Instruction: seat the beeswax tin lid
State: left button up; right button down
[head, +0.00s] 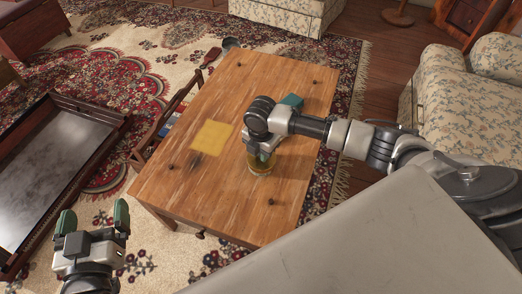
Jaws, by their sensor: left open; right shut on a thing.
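An amber, round tin (261,168) stands upright on the wooden table (235,215), near its front right part. My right gripper (262,153) points down right over the tin and is shut. The gripper hides what it holds and most of the tin's top, so the lid does not show clearly and I cannot tell how it lies on the rim. My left gripper (94,218) is open and empty, off the table at the lower left, with green finger pads apart.
A flat yellow square (212,137) lies left of the tin. A teal object (292,101) sits behind my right gripper. A dark rack (166,122) stands at the table's left side. A dark-framed low table (45,165) is further left. The table's front left is clear.

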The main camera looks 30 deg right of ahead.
pick_arm(q)
jog(key=shift+s+a+f+g, duration=0.1)
jog(key=shift+a+f+g, duration=0.05)
jog(key=shift+f+g, duration=0.35)
dwell(0.7)
jog(key=shift+s+a+f+g+p, duration=0.1)
jog(key=shift+a+f+g+p, duration=0.05)
jog(key=shift+f+g+p, duration=0.2)
jog(key=shift+s+a+f+g+y, duration=0.1)
jog(key=shift+s+f+g+y, duration=0.15)
jog(key=shift+f+g+y, duration=0.2)
jog(key=shift+s+f, duration=0.1)
jog(key=shift+f, duration=0.15)
pick_arm(e)
jog(key=shift+f, duration=0.5)
dwell(0.3)
pick_arm(q)
jog(key=shift+s+a+f+g+p, duration=0.15)
jog(key=shift+s+f+g+p, duration=0.1)
jog(key=shift+g+p, duration=0.15)
dwell(0.5)
jog(key=shift+s+a+f+g, duration=0.15)
jog(key=shift+s+f+g, duration=0.15)
jog(key=shift+f+g, duration=0.15)
jog(key=shift+s+a+f+y, duration=0.1)
jog(key=shift+f+y, duration=0.1)
jog(key=shift+y, duration=0.05)
pick_arm(e)
jog(key=shift+f, duration=0.1)
